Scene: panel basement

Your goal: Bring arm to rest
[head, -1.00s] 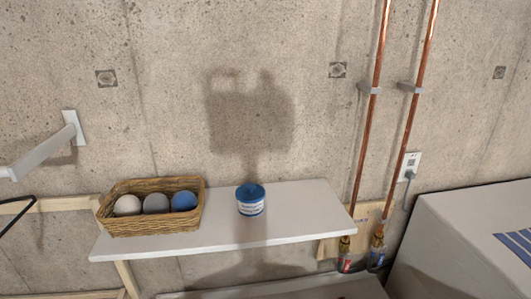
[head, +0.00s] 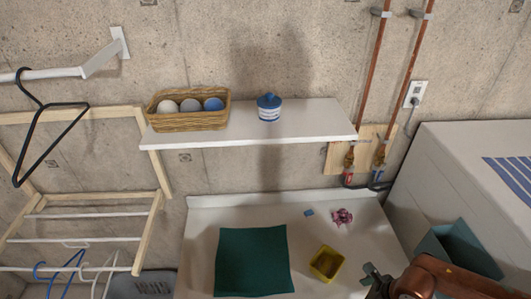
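My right arm (head: 440,282) comes in from the bottom right corner, reddish brown. My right gripper (head: 374,277) shows only as a small dark piece at the arm's end, over the right front of the white worktop. It is too small and cut off to tell whether it is open or shut. My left arm and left gripper are out of view.
The worktop (head: 200,235) bears a dark green cloth (head: 252,262), a yellow box (head: 327,264), a pink crumpled item (head: 342,216) and a blue piece (head: 308,212). Above, a shelf (head: 315,124) holds a basket (head: 188,123) and jar (head: 269,108). A teal bin (head: 460,249) stands right.

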